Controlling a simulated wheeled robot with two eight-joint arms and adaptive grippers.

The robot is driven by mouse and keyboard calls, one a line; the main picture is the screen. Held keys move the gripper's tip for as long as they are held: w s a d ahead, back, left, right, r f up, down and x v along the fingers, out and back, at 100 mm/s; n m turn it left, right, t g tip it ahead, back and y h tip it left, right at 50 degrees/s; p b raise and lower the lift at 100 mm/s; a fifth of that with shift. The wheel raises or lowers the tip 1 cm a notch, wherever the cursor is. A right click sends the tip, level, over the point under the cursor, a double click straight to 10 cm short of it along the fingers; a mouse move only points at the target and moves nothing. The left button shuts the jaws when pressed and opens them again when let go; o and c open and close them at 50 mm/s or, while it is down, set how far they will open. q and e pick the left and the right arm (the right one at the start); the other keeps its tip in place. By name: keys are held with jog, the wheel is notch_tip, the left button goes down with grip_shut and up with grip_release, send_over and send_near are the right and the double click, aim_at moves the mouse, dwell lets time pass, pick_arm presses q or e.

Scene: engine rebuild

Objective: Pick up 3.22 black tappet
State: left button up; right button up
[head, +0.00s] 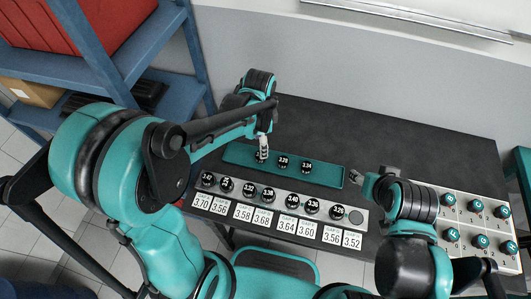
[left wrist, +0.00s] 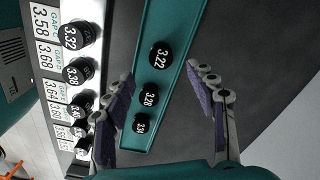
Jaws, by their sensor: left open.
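The black tappet marked 3.22 (left wrist: 159,55) stands on a teal tray (left wrist: 163,110) in the left wrist view, at the far end of a row of three. In the head view my left gripper (head: 262,152) hangs over the left end of the tray (head: 236,154) and mostly hides that tappet. In the left wrist view my left gripper (left wrist: 165,92) is open, its fingers on either side of the row and nothing between them touched. Tappets 3.28 (head: 283,161) and 3.34 (head: 307,167) stand to its right. My right gripper (head: 360,178) is at the tray's right end; its jaws are too small to read.
A white rack (head: 235,200) with several numbered black tappets and gap labels lies in front of the tray. A white board (head: 465,222) with several teal-and-black knobs lies at the right. The dark table (head: 340,130) behind the tray is clear. Blue shelves (head: 135,50) stand at the left.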

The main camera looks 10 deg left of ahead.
pick_arm(q)
notch_tip(320, 180, down, 7)
jog(key=b, duration=0.3)
jog(key=shift+a+f, duration=0.1)
jog(key=c, duration=1.3)
